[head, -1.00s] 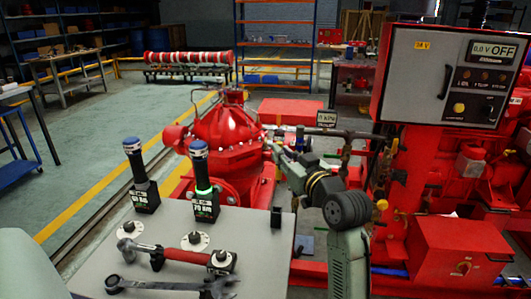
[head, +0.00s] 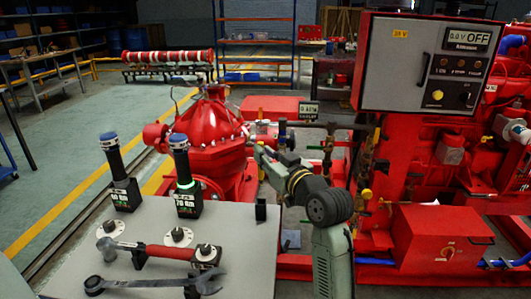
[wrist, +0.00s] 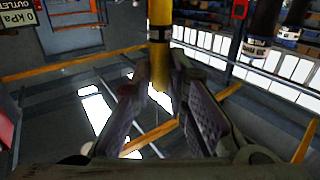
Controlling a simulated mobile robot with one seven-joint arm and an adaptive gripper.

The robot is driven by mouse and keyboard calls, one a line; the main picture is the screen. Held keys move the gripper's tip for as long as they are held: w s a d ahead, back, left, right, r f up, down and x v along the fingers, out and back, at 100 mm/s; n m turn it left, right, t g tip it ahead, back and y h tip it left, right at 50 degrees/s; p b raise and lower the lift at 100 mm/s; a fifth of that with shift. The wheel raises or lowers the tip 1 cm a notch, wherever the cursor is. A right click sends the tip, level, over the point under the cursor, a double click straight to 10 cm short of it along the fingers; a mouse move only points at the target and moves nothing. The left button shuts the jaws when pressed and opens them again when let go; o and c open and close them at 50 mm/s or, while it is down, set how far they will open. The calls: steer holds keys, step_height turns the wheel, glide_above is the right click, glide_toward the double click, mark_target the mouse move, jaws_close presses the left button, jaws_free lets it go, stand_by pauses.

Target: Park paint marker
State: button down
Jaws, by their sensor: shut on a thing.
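The paint marker (wrist: 159,40) is a yellow cylinder with a dark band, seen upright in the wrist view. My gripper (wrist: 162,95) is shut on its lower part, with one dark finger pad on each side. In the head view my gripper (head: 262,153) is small, beyond the table and in front of the red pump housing. The marker cannot be made out clearly there. A small black upright block (head: 261,209) stands at the right edge of the grey table (head: 240,250), nearer than the gripper. I cannot tell whether it is hollow.
Two black stands with blue-topped tools (head: 183,185) (head: 122,175) rise from the table's far side. A red-handled hammer (head: 165,251) and a wrench (head: 150,283) lie in front. The red pump (head: 210,140) and control panel (head: 430,65) stand beyond. The table's right middle is bare.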

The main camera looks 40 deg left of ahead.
step_height(320, 180, down, 10)
steer(key=b, duration=0.7)
steer(key=shift+f+b, duration=1)
stand_by(1.0)
steer(key=c, duration=1.5)
jaws_free()
steer(key=v, duration=1.2)
